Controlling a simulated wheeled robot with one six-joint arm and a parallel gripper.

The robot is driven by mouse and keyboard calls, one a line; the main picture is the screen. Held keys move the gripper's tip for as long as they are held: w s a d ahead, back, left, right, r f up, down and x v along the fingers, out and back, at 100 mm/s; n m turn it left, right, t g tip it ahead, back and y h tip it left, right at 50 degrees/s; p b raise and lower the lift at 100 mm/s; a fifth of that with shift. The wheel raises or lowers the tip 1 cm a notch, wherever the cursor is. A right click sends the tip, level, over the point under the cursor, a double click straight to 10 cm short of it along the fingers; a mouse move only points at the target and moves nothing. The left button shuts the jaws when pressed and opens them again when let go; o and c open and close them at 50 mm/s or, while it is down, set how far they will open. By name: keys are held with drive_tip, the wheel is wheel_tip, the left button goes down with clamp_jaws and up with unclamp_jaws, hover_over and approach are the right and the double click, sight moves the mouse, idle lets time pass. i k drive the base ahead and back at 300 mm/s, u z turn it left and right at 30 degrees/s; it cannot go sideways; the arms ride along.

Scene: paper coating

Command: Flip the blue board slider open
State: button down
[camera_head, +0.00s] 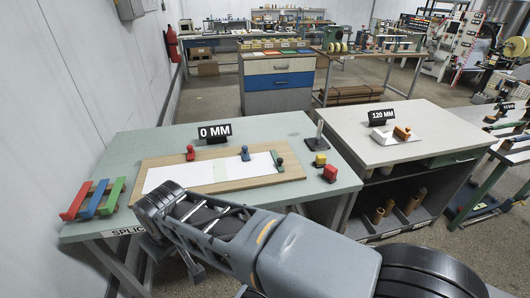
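A wooden board (292,173) with white sheets (208,172) lies on the grey-green table marked 0 MM. A small blue slider (245,153) stands at the board's back edge, between a red one (190,153) and a dark green one (280,164). The blue one looks upright, but it is too small to tell whether it is open or shut. My arm crosses the front of the table and covers part of its near edge. My gripper's fingers do not show.
Red, blue and green angled bars (93,198) stand at the table's left end. A red block (330,173) and a yellow-red block (320,160) sit at the right. The 0 MM sign (215,133) stands behind the board. A second table (415,152) adjoins on the right.

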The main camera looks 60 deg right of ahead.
sight(246, 156)
drive_tip(key=z, duration=1.55)
drive_tip(key=k, duration=1.25)
drive_tip(key=u, duration=0.7)
drive_tip(key=i, duration=1.6)
drive_tip(key=z, duration=0.8)
